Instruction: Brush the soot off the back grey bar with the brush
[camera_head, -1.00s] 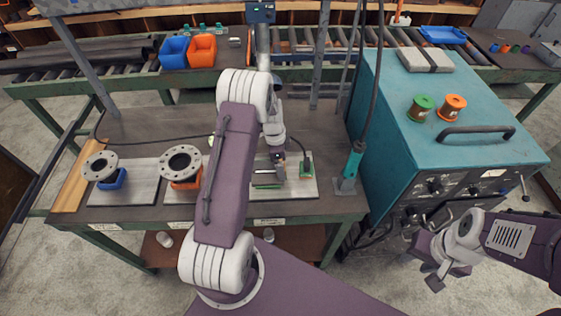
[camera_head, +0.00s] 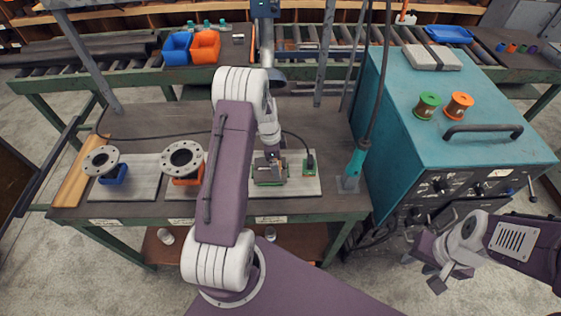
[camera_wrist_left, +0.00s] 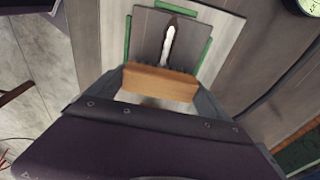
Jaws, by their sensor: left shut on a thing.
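My left gripper (camera_wrist_left: 157,92) is shut on the wooden block of the brush (camera_wrist_left: 160,82); its dark bristles face a small grey plate (camera_wrist_left: 148,42) edged with green strips. A bright streak with a dark tip runs along this plate. I cannot tell whether the bristles touch it. In the head view the left gripper (camera_head: 270,160) is over the green-edged fixture (camera_head: 270,182) on the right light board. The arm and gripper hide much of it, and I cannot separate the back grey bar from its surroundings. My right gripper (camera_head: 448,276) hangs open and empty beside the teal cabinet.
Two flanged pipes stand left on boards, one in a blue holder (camera_head: 114,176), one in an orange holder (camera_head: 187,180). A green block with a dark top (camera_head: 309,165) and a teal-handled tool (camera_head: 355,165) are right of the fixture. The teal cabinet (camera_head: 440,100) bounds the right side.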

